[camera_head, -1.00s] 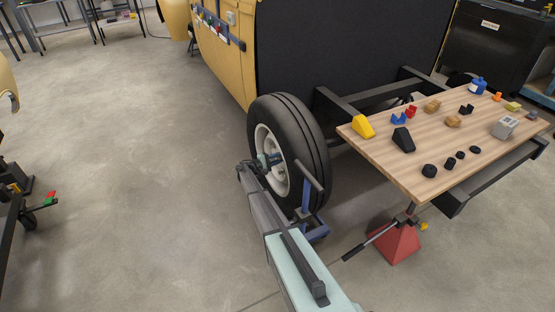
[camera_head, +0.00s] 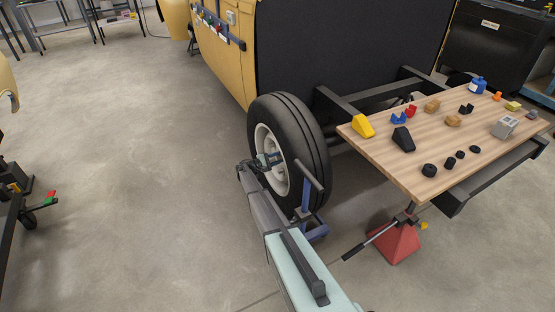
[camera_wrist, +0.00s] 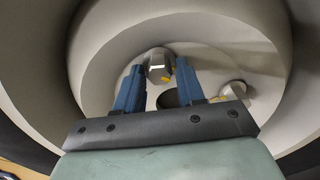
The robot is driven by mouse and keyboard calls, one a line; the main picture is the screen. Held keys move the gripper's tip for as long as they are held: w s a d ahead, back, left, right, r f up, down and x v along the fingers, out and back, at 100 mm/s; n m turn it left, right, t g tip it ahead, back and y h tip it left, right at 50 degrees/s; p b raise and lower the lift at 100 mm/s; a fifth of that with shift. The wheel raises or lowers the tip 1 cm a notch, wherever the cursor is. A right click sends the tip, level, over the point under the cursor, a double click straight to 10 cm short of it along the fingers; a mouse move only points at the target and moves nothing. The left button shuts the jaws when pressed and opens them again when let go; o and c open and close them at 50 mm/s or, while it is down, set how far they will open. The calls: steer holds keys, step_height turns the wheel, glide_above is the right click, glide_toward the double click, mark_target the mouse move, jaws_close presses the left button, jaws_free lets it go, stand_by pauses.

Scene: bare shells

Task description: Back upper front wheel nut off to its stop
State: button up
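The front wheel (camera_head: 290,150) has a black tyre and a pale rim, under the yellow-bodied vehicle. In the wrist view, a grey hex wheel nut (camera_wrist: 159,66) with a yellow mark sits on the pale wheel face, upper middle. My gripper (camera_wrist: 160,68) has its two blue fingers either side of this nut, with narrow gaps visible, so it looks open. A second nut with a yellow mark (camera_wrist: 235,92) is lower right, outside the fingers. A dark round opening (camera_wrist: 168,99) lies below the first nut, partly hidden. In the head view my gripper (camera_head: 280,157) reaches into the rim.
A wooden-topped table (camera_head: 440,178) with several small parts stands right of the wheel. A red stand (camera_head: 396,243) with a dark handle is below it. A blue stand (camera_head: 312,228) is by the tyre's foot.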

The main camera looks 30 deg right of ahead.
steer(key=shift+o, duration=0.8)
steer(key=a, duration=1.3)
steer(key=shift+a, duration=0.35)
steer(key=shift+w, duration=0.1)
